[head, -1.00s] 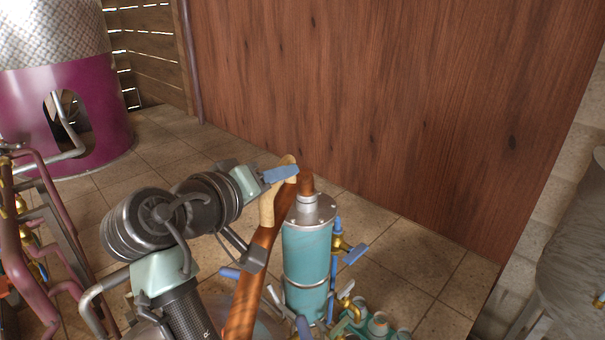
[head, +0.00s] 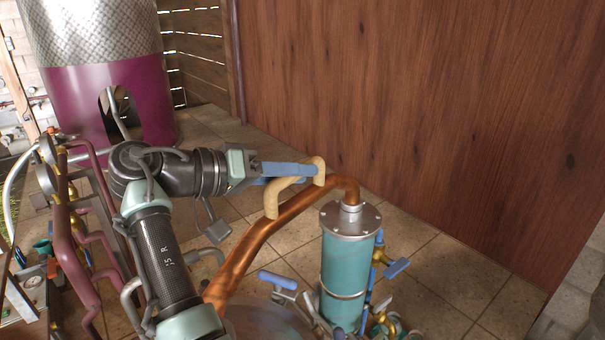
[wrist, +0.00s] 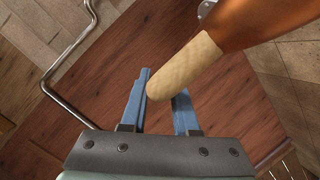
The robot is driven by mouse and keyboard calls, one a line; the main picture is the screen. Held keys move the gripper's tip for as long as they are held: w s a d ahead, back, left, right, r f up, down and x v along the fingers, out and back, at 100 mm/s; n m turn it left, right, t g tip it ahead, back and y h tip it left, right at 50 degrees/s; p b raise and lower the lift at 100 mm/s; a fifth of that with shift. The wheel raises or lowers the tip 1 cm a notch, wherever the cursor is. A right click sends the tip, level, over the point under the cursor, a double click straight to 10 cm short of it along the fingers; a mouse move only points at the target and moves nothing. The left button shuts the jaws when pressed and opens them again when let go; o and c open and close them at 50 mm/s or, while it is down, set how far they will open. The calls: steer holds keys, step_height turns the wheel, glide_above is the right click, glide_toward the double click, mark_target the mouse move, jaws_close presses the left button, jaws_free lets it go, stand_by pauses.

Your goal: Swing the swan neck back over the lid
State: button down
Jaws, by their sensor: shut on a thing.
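The swan neck (head: 240,262) is a copper pipe rising from the bottom of the head view and bending down at the top of a turquoise cylinder (head: 347,265). Its pale wooden handle (head: 271,200) stands up from the pipe. My gripper (head: 314,171) has its blue fingers on this handle. In the wrist view, the handle (wrist: 187,66) lies between the two fingers (wrist: 163,84), with the copper (wrist: 255,20) behind it. A grey rounded metal surface (head: 268,322), perhaps the lid, shows at the bottom edge, mostly hidden by the neck and my arm.
Blue-handled valves (head: 396,268) and a blue-gripped lever (head: 278,281) stand close around the cylinder. Reddish pipes (head: 88,235) and a magenta vessel (head: 75,100) are at left. A wooden wall (head: 400,90) closes the back. Tiled floor (head: 440,260) is open at right.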

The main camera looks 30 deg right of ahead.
steer(key=shift+w+a+r+t, duration=0.2)
steer(key=shift+w+a+t, duration=0.1)
steer(key=shift+w, duration=0.05)
steer(key=c, duration=0.9)
jaws_free()
steer(key=shift+w, duration=0.1)
steer(key=shift+c, duration=0.2)
steer(key=shift+o, duration=1.2)
steer(key=shift+w+f, duration=0.2)
steer(key=shift+w, duration=0.05)
steer(key=shift+s+d, duration=0.1)
steer(key=shift+s, duration=0.05)
steer(key=b+v, duration=0.4)
steer(key=v, duration=0.9)
steer(key=shift+b, duration=0.4)
steer(key=shift+f, duration=0.15)
